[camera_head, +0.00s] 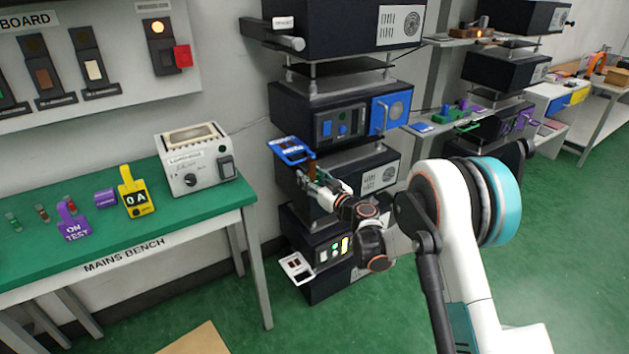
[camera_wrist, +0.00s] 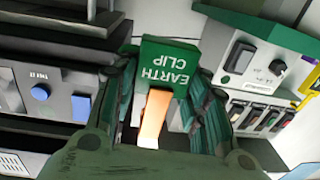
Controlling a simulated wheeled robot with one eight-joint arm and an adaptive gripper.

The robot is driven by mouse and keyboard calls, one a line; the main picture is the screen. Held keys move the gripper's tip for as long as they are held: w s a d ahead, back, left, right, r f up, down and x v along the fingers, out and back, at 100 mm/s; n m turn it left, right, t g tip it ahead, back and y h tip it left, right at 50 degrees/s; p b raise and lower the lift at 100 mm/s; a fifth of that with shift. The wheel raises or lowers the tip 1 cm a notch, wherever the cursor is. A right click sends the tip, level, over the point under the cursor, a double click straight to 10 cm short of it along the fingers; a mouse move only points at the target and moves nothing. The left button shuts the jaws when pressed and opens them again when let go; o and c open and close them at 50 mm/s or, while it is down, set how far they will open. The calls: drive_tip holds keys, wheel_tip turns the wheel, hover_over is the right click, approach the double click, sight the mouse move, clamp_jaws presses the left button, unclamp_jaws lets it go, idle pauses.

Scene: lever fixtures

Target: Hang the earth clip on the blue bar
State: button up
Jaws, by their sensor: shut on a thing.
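The earth clip (camera_wrist: 168,68) is a green block with white lettering, upside down in the wrist view, and an orange-brown strip. My gripper (camera_wrist: 165,105) is shut on it, one finger on each side. In the head view my gripper (camera_head: 318,182) is in front of the black rack, and the clip (camera_head: 312,170) shows only as a small green and brown piece. A blue slotted piece (camera_head: 291,150) juts from the rack just above and left of the gripper. A blue panel (camera_head: 391,112) with a handle is higher at right. I cannot tell which is the blue bar.
The black rack unit (camera_head: 381,180) stands close behind my gripper. A green-topped bench (camera_head: 100,245) at left carries a white meter box (camera_head: 195,160), a yellow tag (camera_head: 138,195) and a purple tag (camera_head: 72,222). A white slotted piece (camera_head: 296,267) juts out low on the rack.

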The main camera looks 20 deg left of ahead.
drive_tip(key=shift+f+x, duration=0.25)
drive_tip(key=shift+x, duration=1)
drive_tip(key=shift+f+x, duration=0.25)
drive_tip(key=shift+x, duration=1)
drive_tip(key=shift+w+d, duration=0.1)
drive_tip(key=shift+w, duration=0.05)
drive_tip(key=o, duration=1.1)
drive_tip(key=shift+o, duration=0.2)
